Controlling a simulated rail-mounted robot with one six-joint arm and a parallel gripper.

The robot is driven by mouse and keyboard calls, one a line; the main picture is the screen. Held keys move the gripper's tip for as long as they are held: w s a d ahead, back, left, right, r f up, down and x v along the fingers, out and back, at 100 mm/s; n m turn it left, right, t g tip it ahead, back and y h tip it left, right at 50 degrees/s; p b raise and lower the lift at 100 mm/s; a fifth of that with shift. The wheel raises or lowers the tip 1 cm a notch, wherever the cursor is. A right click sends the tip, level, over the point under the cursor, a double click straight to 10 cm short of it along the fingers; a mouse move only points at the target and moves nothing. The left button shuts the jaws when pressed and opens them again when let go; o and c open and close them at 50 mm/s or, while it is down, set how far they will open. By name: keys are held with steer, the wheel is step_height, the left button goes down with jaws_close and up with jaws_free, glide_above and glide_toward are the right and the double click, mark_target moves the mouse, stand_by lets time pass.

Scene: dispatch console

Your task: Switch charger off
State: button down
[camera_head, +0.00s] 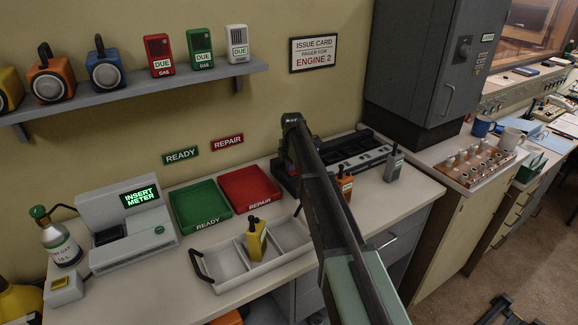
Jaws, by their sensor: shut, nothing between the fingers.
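The charger (358,153) is a long dark dock with several slots, at the back of the counter right of the red tray. My dark arm crosses in front of it and covers part of its left end. A little red shows at that left end, but I cannot make out a switch or its position. My gripper (291,122) is at the far end of the arm, over the charger's left side in the picture. It is shut and empty. Its fingertips are hard to make out, and I cannot tell whether they touch the charger.
An orange handheld device (345,186) and a grey one (394,163) stand in front of the charger. A yellow device (256,240) stands in the pale divided tray (222,275). Green (199,206) and red (250,188) trays lie left. A grey cabinet (424,60) rises at right.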

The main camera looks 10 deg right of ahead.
mark_target(293, 173)
steer(key=shift+s+a+f, duration=0.15)
steer(key=shift+a+f, duration=0.1)
steer(key=shift+s+d+f, duration=0.1)
steer(key=shift+s, duration=0.8)
step_height(293, 173, up, 15)
steer(key=p, duration=1.5)
steer(key=shift+s+d+f, duration=0.2)
steer(key=shift+d, duration=0.1)
steer(key=shift+w+a+r+t, duration=0.1)
steer(key=shift+w+a+t, duration=0.1)
steer(key=shift+w+t, duration=0.25)
